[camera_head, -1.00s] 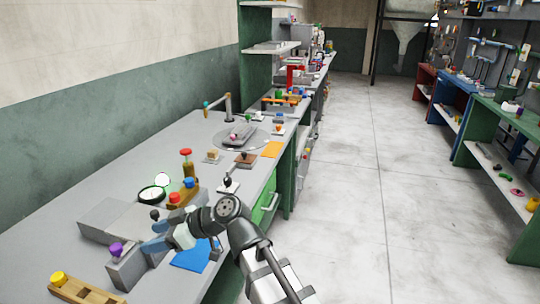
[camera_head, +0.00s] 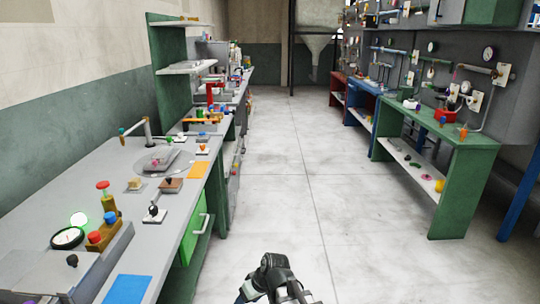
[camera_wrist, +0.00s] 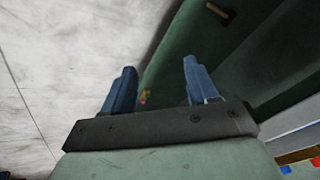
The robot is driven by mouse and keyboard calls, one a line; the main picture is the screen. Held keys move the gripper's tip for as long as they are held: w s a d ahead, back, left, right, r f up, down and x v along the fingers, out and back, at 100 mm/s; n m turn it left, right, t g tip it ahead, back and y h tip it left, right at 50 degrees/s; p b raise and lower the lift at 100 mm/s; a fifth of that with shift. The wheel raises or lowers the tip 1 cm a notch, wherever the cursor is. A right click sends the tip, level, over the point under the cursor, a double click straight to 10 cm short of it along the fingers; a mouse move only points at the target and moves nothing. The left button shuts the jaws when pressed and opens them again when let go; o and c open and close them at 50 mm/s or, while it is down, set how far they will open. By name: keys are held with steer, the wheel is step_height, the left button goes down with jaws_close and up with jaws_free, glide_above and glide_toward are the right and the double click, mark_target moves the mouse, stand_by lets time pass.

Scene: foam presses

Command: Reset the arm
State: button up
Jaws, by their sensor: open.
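My gripper (camera_wrist: 155,92) shows in the wrist view with its two blue fingers well apart and nothing between them. Behind the fingers are pale floor on the left and a dark green surface on the right. In the head view my arm is at the bottom centre, over the floor to the right of the workbench. The fingertips are mostly cut off there by the lower picture edge.
The grey workbench (camera_head: 185,222) on the left holds a round gauge (camera_head: 67,238), red and blue buttons, an orange sheet (camera_head: 198,170) and a blue sheet (camera_head: 128,289). A green bench (camera_head: 462,180) stands at right. The floor (camera_head: 300,190) between them is clear.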

steer(key=s+d+f+m+h, duration=0.15)
steer(key=d+f, duration=0.25)
steer(key=d, duration=0.4)
steer(key=s+d+f+m+g+h, duration=0.1)
steer(key=d+f+m+h, duration=0.2)
steer(key=d, duration=0.5)
steer(key=s+d+f+m, duration=0.25)
steer(key=d+f, duration=0.25)
steer(key=d, duration=0.4)
steer(key=s+f+g, duration=0.3)
steer(key=s+f, duration=0.7)
steer(key=s, duration=0.4)
steer(key=s+f+g, duration=0.4)
steer(key=s+f, duration=0.6)
steer(key=s, duration=0.5)
steer(key=shift+a+f, duration=0.35)
steer(key=shift+a, duration=0.05)
